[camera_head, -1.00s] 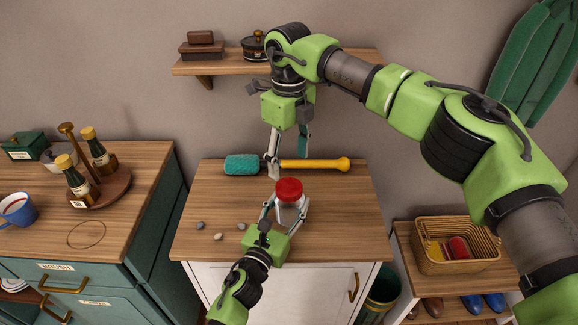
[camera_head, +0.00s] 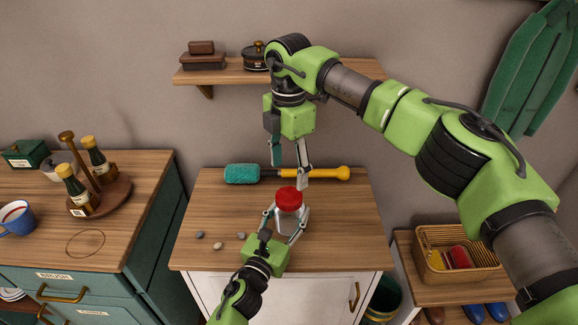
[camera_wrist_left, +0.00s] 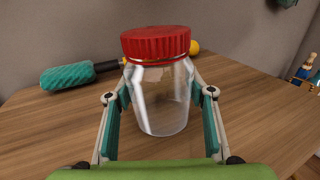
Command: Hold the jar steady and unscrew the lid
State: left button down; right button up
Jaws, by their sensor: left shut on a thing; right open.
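A clear glass jar (camera_wrist_left: 163,100) with a red lid (camera_head: 289,199) stands upright on the wooden cabinet top (camera_head: 215,215). The lid sits on the jar's mouth in the left wrist view (camera_wrist_left: 156,43). My left gripper (camera_head: 283,220) is shut around the jar's body from the front, with one finger on each side in the left wrist view (camera_wrist_left: 161,105). My right gripper (camera_head: 289,172) is open and empty, pointing down above and behind the lid, apart from it as far as I can tell.
A teal duster (camera_head: 242,174) with a yellow handle (camera_head: 322,173) lies behind the jar. Small stones (camera_head: 218,246) lie left of the jar. A shelf (camera_head: 225,76) hangs behind my right arm. A wicker basket (camera_head: 455,252) stands at right.

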aim_at(289, 195)
pick_arm(q)
jog(key=shift+f, duration=0.15)
pick_arm(e)
jog(key=m, duration=0.7)
jog(key=shift+f, duration=4)
jog(key=shift+c, duration=0.4)
